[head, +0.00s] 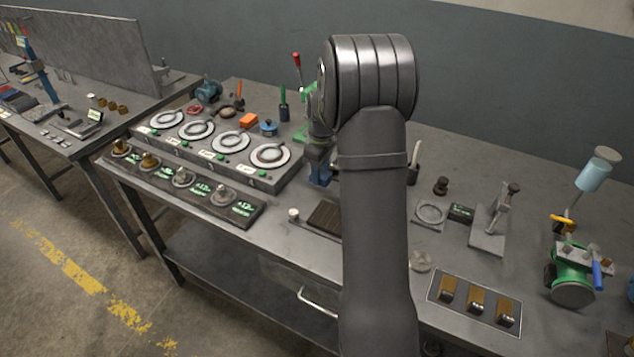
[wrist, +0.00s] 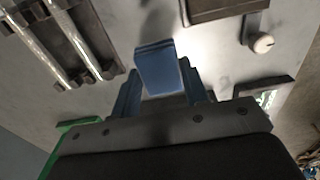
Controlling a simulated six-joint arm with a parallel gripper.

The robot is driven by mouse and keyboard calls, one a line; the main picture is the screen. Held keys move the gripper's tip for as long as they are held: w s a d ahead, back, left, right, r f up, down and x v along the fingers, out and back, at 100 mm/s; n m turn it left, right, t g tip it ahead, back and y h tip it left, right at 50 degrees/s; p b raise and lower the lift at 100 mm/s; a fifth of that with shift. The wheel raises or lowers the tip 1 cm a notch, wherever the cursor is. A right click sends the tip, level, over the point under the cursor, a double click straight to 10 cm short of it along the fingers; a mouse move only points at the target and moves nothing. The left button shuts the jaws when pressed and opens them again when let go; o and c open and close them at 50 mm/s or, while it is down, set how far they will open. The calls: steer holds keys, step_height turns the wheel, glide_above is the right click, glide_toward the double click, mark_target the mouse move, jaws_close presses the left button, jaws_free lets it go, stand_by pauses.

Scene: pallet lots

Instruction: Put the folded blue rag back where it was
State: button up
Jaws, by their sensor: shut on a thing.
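The folded blue rag (wrist: 158,68) is between the two blue fingers of my gripper (wrist: 160,88) in the wrist view. The gripper is shut on it, and the rag sticks out beyond the fingertips. Grey bench top shows past it; I cannot tell whether the rag touches the bench. In the head view my gripper (head: 319,172) is over the middle of the bench, partly behind my arm, and the rag cannot be told apart from the blue fingers there.
A dark ribbed plate (head: 326,217) and a small white knob (head: 293,213) are near the front edge. A panel with several round dials (head: 270,156) stands to the left. A flat plate with several brass-coloured blocks (head: 474,303) and a green vise-like device (head: 572,270) are to the right.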

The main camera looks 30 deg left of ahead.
mark_target(317, 192)
steer(key=shift+a+f, duration=0.4)
steer(key=shift+a, duration=0.2)
steer(key=shift+f, duration=1.95)
steer(key=shift+f, duration=0.15)
steer(key=o, duration=1)
steer(key=shift+c, duration=0.2)
step_height(317, 192, up, 12)
steer(key=shift+r, duration=0.2)
